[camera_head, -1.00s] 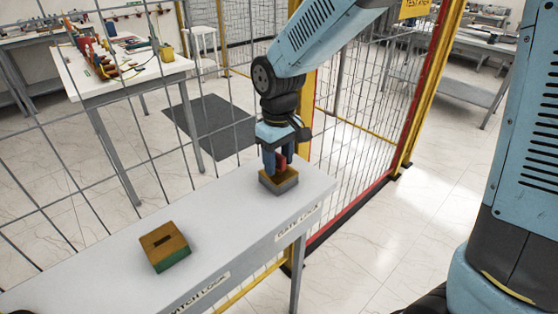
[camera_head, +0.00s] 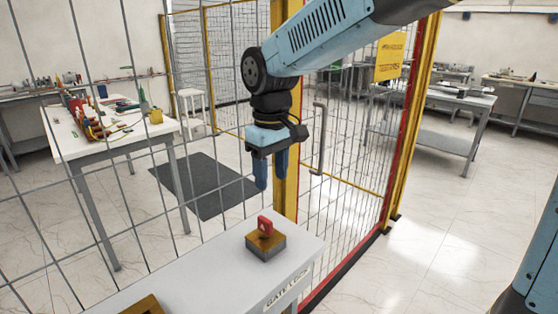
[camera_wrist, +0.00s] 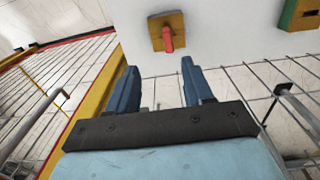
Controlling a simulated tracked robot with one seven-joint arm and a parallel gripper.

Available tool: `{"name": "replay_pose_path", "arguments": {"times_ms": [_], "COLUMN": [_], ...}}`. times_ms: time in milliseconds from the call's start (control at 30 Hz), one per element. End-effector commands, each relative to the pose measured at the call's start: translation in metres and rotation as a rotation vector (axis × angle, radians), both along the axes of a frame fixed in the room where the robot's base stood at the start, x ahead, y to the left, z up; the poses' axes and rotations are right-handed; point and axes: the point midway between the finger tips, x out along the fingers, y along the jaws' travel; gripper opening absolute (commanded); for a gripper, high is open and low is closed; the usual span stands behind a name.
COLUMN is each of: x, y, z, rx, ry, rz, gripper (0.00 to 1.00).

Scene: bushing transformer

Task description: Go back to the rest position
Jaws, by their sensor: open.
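My gripper (camera_head: 271,172) is open and empty, with its blue fingers pointing down. It hangs above the table end, clear of the block below. In the wrist view its two fingers (camera_wrist: 161,85) stand apart with nothing between them. A red piece (camera_head: 265,225) stands upright in the top of a brown and grey block (camera_head: 265,245) on the white table (camera_head: 207,277). The red piece (camera_wrist: 168,38) and its block (camera_wrist: 157,31) also show beyond the fingers in the wrist view.
A second block (camera_head: 145,306), brown on top, sits at the bottom edge of the head view; its green side (camera_wrist: 288,15) shows in the wrist view. A mesh fence (camera_head: 225,100) with a yellow post (camera_head: 286,190) stands right behind the table. A cluttered workbench (camera_head: 85,145) stands beyond it.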

Motion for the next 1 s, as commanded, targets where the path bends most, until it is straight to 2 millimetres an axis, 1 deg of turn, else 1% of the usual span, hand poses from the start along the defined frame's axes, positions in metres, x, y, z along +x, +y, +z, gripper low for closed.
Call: {"name": "replay_pose_path", "arguments": {"times_ms": [100, 267, 400, 600, 800, 900, 1000], "x": [0.001, -0.005, -0.016, -0.04, -0.072, -0.087, -0.098], "y": [-0.036, -0.093, -0.14, -0.2, -0.25, -0.268, -0.281], "z": [0.012, 0.027, 0.036, 0.042, 0.041, 0.038, 0.035], "rx": [0.019, 0.05, 0.078, 0.119, 0.163, 0.183, 0.198], "ry": [-0.045, -0.114, -0.174, -0.26, -0.347, -0.384, -0.412], "rz": [-0.084, -0.224, -0.344, -0.514, -0.679, -0.748, -0.8], "gripper": [0.51, 0.51, 0.51, 0.51, 0.51, 0.51, 0.51]}}
